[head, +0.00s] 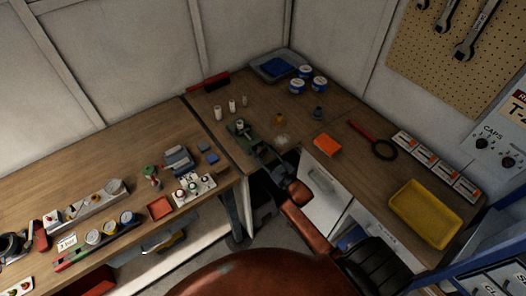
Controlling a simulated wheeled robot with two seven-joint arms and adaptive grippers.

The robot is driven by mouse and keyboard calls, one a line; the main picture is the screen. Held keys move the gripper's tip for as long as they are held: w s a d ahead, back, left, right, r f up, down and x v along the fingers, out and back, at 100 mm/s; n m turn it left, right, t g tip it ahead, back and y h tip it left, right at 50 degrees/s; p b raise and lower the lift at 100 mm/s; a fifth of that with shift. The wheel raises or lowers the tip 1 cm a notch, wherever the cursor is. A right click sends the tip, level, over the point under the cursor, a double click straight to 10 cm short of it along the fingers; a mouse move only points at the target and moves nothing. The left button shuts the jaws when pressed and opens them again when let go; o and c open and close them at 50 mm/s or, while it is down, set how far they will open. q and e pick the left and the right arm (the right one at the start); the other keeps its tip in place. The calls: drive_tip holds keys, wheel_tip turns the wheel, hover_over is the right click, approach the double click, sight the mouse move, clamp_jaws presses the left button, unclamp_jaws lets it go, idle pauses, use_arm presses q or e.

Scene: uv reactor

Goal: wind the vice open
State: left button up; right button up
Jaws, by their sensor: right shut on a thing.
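The small green-grey vice (240,129) stands near the front edge of the wooden bench, close to the inner corner. My right gripper (262,152) reaches up to it from the lower right and is at the vice's near end, where the handle is. The gripper is shut on the handle, which is mostly hidden behind the dark fingers. How far apart the vice jaws stand is too small to tell. My left gripper is not in view.
White cylinders (218,113) stand left of the vice. An orange block (326,145), a magnifier with a red handle (384,149) and a yellow tray (425,214) lie to the right. Blue-white tins (297,86) stand behind. A white switch box (194,190) sits on the left bench.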

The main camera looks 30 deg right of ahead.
idle(0.4)
drive_tip(key=o, duration=1.2)
drive_tip(key=s, duration=0.8)
drive_tip(key=s+d, duration=0.1)
drive_tip(key=s, duration=0.3)
